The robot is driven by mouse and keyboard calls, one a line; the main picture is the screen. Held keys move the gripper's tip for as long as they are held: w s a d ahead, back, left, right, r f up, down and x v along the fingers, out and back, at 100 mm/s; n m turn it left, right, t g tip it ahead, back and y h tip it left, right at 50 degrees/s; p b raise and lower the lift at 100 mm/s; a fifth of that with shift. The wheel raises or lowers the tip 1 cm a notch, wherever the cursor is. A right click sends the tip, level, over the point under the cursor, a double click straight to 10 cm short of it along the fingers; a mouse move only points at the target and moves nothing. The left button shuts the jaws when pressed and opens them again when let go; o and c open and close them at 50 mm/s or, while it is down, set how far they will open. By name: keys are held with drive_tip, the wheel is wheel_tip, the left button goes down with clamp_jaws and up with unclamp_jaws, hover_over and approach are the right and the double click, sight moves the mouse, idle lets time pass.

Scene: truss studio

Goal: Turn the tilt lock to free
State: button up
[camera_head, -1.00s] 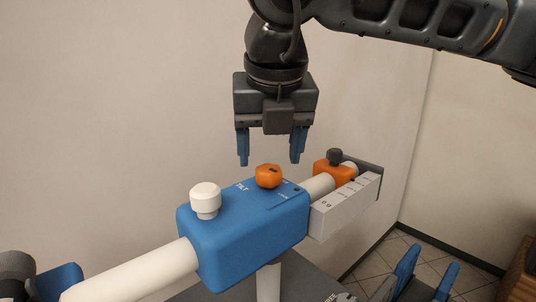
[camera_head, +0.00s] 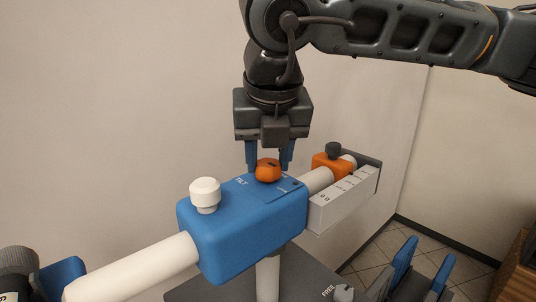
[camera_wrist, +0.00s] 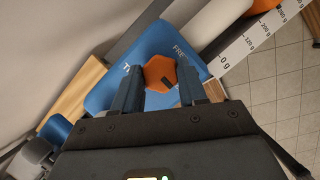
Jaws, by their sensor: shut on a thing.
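The tilt lock is an orange knob (camera_head: 267,170) on top of the blue block (camera_head: 242,232), beside white lettering that reads "TILT". In the wrist view the orange knob (camera_wrist: 160,73) has a dark mark on its top, and the letters "FRE" show on the blue block (camera_wrist: 110,92) near it. My gripper (camera_head: 270,160) points straight down over the block, with its blue fingers on either side of the knob. In the wrist view my gripper (camera_wrist: 160,82) is shut on the knob. The knob's lower part is hidden.
A white knob (camera_head: 205,194) stands on the block's left part. A white tube (camera_head: 135,268) runs through the block. A wall stands behind.

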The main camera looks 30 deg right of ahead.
drive_tip(key=shift+c, duration=1.3)
